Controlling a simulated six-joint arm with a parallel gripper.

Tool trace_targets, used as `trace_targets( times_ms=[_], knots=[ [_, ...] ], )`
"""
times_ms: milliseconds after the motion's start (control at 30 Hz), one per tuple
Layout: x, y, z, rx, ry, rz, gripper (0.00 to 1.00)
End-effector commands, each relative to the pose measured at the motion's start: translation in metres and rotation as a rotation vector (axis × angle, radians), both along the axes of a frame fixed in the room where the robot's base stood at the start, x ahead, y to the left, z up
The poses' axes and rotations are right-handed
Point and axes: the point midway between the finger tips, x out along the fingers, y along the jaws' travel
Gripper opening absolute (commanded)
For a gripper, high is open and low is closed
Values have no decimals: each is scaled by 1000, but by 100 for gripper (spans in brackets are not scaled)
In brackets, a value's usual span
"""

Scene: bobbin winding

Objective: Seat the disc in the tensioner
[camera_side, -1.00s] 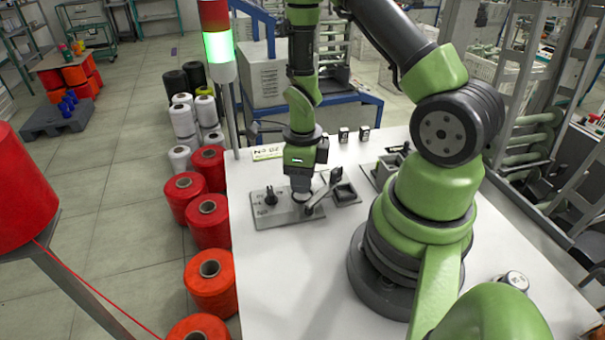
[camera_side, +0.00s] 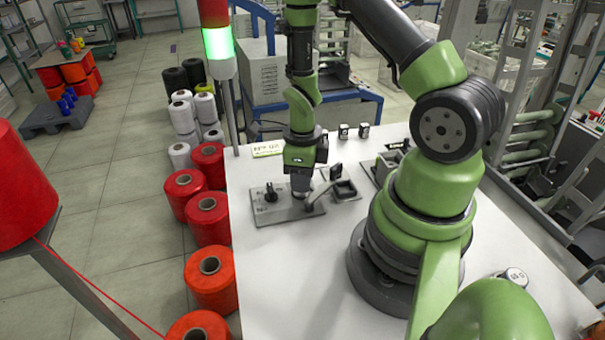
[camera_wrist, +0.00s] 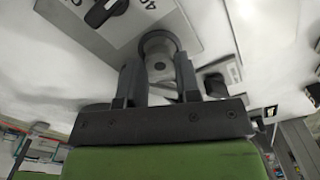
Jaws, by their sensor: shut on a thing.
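My gripper (camera_side: 301,193) points down over the grey tensioner plate (camera_side: 268,212) on the white table, low against it. In the wrist view my gripper (camera_wrist: 158,72) has its two fingers on either side of a round grey disc (camera_wrist: 159,64) and is shut on it. A dark rim shows around the disc's far side.
Red thread spools (camera_side: 208,220) line the floor left of the table. The table in front of the plate is clear.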

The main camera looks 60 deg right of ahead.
Motion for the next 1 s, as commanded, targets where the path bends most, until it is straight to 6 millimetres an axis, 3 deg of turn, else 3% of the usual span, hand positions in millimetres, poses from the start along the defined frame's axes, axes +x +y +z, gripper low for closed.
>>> trace_targets(
  times_ms=[1000],
  knots=[
    [0,0,-7,0,0,1,18]
  ],
)
